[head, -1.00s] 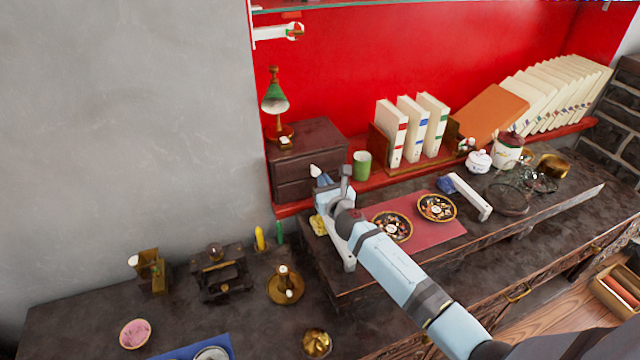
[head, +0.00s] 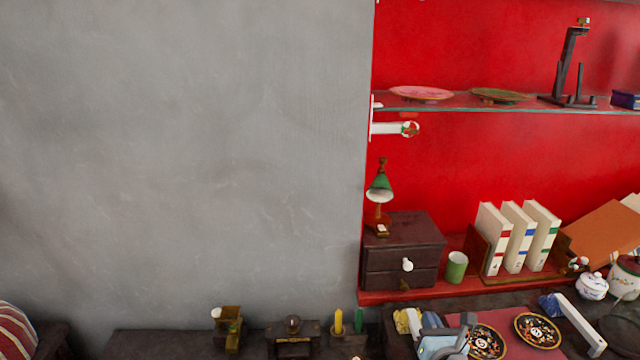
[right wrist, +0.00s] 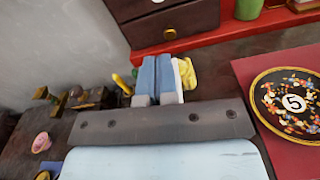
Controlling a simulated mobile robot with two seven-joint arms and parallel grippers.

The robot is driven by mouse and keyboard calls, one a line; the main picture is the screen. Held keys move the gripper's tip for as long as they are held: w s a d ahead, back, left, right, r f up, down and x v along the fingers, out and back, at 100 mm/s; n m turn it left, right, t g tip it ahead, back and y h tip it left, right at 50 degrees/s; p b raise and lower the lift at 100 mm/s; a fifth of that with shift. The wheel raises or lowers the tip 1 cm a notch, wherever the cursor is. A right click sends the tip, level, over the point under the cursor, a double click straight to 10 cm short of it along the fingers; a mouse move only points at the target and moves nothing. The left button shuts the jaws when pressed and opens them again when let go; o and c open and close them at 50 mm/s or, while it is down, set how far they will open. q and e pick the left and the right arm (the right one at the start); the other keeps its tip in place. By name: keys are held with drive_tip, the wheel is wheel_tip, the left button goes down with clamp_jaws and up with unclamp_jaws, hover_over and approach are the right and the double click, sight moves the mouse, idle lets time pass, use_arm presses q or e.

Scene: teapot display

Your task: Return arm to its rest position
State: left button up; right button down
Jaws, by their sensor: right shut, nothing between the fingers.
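My right gripper (head: 431,320) shows at the bottom edge of the head view, with most of its arm cut off below. In the right wrist view its two blue fingers (right wrist: 156,70) lie together, shut and empty. A yellow and white object (right wrist: 188,73) shows just beside the fingers; I cannot tell if they touch. The gripper is over the dark desk, left of the red mat (right wrist: 262,85) and in front of the small drawer cabinet (head: 402,252). My left gripper is not in view.
Round patterned plates (head: 537,330) lie on the mat. A green cup (head: 456,267), white books (head: 520,238) and a lidded white pot (head: 593,286) stand behind. A green lamp (head: 380,188) tops the cabinet. A glass shelf (head: 460,103) runs above. Open space lies before the grey wall.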

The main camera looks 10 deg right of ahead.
drive_tip(key=s+a+f+m, duration=0.1)
drive_tip(key=s+m, duration=0.1)
drive_tip(key=s+a+f+m+g+p, duration=0.1)
drive_tip(key=s+m, duration=0.1)
drive_tip(key=s+a+f+m+y, duration=0.1)
drive_tip(key=s+f+m, duration=0.1)
drive_tip(key=m, duration=0.1)
drive_tip(key=shift+s+g, duration=0.25)
drive_tip(key=shift+g, duration=0.15)
drive_tip(key=s+a+f+m+g+y+p, duration=0.1)
drive_tip(key=s+a+m, duration=0.3)
drive_tip(key=s+m, duration=0.6)
drive_tip(key=s+a+f+m+g+y+p, duration=0.2)
drive_tip(key=s+a+f+m+g, duration=0.1)
drive_tip(key=s+m, duration=0.8)
drive_tip(key=a+f+m, duration=0.1)
drive_tip(key=m, duration=0.1)
drive_tip(key=shift+s+a+m+g+p, duration=0.25)
drive_tip(key=shift+a+m+g+p, duration=0.05)
drive_tip(key=shift+a+m+g, duration=0.1)
